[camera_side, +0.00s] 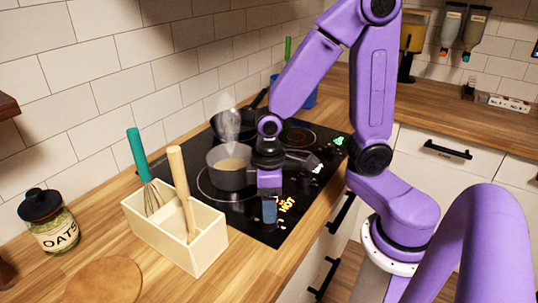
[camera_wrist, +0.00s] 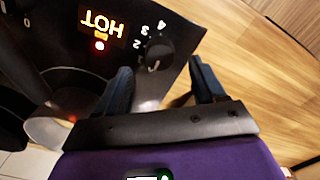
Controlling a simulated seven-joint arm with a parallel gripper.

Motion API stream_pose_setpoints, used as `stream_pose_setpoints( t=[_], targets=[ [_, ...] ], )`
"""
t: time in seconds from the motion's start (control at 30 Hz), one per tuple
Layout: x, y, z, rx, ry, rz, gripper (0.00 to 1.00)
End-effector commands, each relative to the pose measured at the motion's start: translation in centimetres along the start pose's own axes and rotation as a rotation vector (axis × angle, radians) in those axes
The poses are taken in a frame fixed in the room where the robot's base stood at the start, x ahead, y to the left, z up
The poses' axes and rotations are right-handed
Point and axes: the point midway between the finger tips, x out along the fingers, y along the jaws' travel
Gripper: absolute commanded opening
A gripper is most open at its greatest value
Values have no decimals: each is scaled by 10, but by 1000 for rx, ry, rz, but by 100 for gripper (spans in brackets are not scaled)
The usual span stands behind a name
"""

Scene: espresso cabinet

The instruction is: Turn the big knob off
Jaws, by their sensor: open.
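A dark round knob (camera_wrist: 160,53) with the numbers 4, 3 and 2 beside it sits on the black cooktop (camera_side: 240,226) in the wrist view. A lit HOT sign with a red light (camera_wrist: 100,27) is left of it. My gripper (camera_wrist: 161,68) is open, its two dark fingers apart and pointing toward the knob, one on each side in the picture. I cannot tell whether they touch it. In the side view my gripper (camera_side: 270,211) is low over the cooktop's front edge, beside the lit HOT sign (camera_side: 287,204), and the knob there is hidden or too small to make out.
A steaming pot (camera_side: 228,177) stands on the cooktop just behind my gripper, its handle pointing right. A dark pan (camera_side: 232,122) is farther back. A cream utensil box (camera_side: 180,240) with a whisk stands left of the cooktop. An oats jar (camera_side: 53,230) is farther left. Wooden counter borders the cooktop.

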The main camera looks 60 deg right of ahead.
Motion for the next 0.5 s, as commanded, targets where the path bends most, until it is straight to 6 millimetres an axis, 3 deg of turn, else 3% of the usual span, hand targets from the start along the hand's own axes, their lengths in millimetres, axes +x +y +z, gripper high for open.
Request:
stream_pose_setpoints(
  t=[0.5],
  targets=[
    [-87, 0, -1, 0, 7, 0, 69]
  ],
)
